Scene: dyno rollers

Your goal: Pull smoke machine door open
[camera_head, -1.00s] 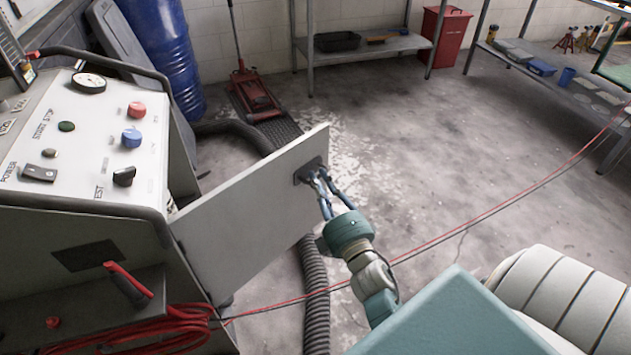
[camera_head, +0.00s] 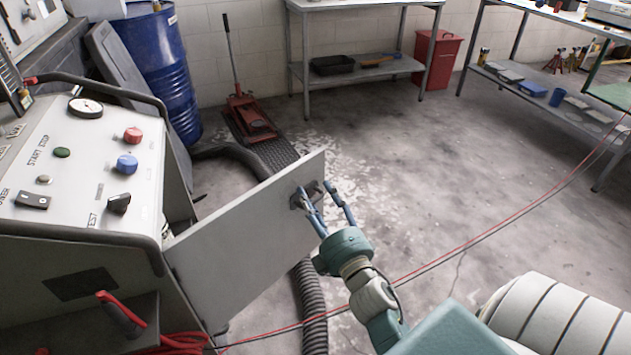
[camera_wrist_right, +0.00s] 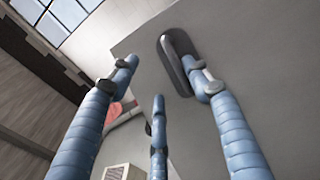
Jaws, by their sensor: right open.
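The smoke machine (camera_head: 82,165) stands at the left, with a dial and coloured knobs on its sloped panel. Its grey door (camera_head: 235,238) is swung out from the machine's side and stands open. A dark handle plate (camera_head: 297,199) sits near the door's far edge; in the wrist view the handle (camera_wrist_right: 176,62) shows as a dark oval loop. My right gripper (camera_head: 322,190) is open at the handle, its blue fingers spread. In the wrist view one finger overlaps the handle's lower right side; I cannot tell whether it touches. My left gripper is not in view.
A ribbed hose (camera_head: 310,300) lies on the floor under the door. Red and black cables cross the floor to the right. A red floor jack (camera_head: 250,115), a blue barrel (camera_head: 160,70) and metal shelves stand behind. The middle floor is clear.

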